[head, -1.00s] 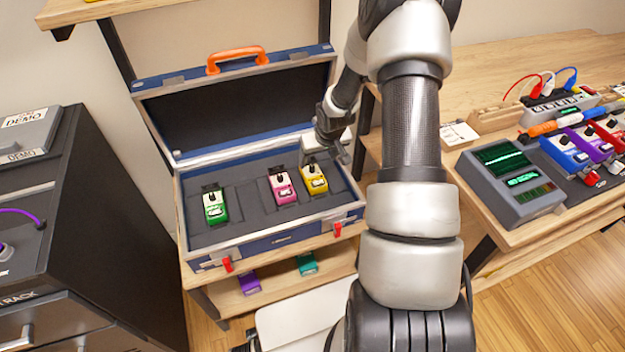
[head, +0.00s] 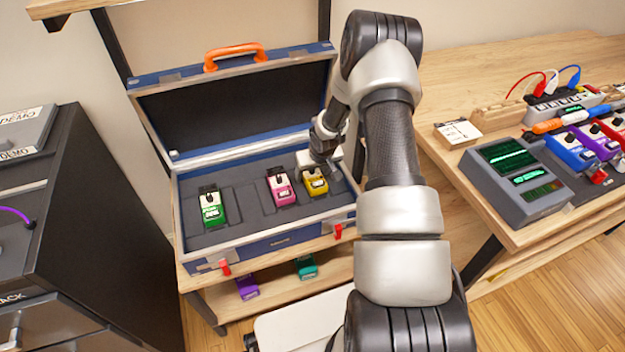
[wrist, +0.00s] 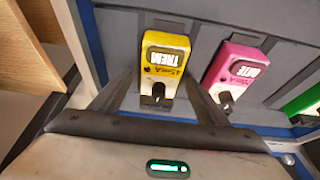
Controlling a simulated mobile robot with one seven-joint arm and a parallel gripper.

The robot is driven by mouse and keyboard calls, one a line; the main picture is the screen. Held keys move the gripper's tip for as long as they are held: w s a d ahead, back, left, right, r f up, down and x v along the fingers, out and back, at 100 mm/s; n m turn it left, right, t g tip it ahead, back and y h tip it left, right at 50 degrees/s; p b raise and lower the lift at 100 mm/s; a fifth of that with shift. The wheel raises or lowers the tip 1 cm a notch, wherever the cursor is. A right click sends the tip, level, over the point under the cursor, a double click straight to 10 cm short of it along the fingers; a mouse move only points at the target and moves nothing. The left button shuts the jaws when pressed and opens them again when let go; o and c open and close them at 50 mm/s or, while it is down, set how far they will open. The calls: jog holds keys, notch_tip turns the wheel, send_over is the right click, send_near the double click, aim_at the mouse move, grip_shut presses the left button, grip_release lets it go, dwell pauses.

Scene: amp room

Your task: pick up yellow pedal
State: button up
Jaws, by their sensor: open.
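The yellow pedal (head: 315,183) sits in the open blue case, in the rightmost occupied place beside the pink pedal. In the wrist view the yellow pedal (wrist: 163,65) shows its white label and black knob. My gripper (head: 322,168) is over the right part of the case, close above the yellow pedal. In the wrist view my gripper (wrist: 155,92) is open, with one finger to the left of the yellow pedal and the other to its right, near the pink pedal. Whether the fingertips touch anything cannot be told.
The pink pedal (head: 280,188) is close by on the left, and a green pedal (head: 211,207) is farther left. The case (head: 270,243) has its lid standing up behind. A wooden bench with a grey device (head: 515,180) and several pedals stands to the right.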

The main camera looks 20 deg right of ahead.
aim_at(314, 177)
jog(key=shift+r, duration=0.1)
jog(key=c, duration=1.6)
notch_tip(314, 177, up, 9)
jog(key=p, duration=0.2)
jog(key=shift+s+f+b, duration=0.2)
jog(key=shift+f+b, duration=1.1)
jog(key=shift+f, duration=0.5)
jog(key=shift+s+f+b, duration=0.15)
jog(key=shift+f+b, duration=1.1)
jog(key=shift+f, duration=0.5)
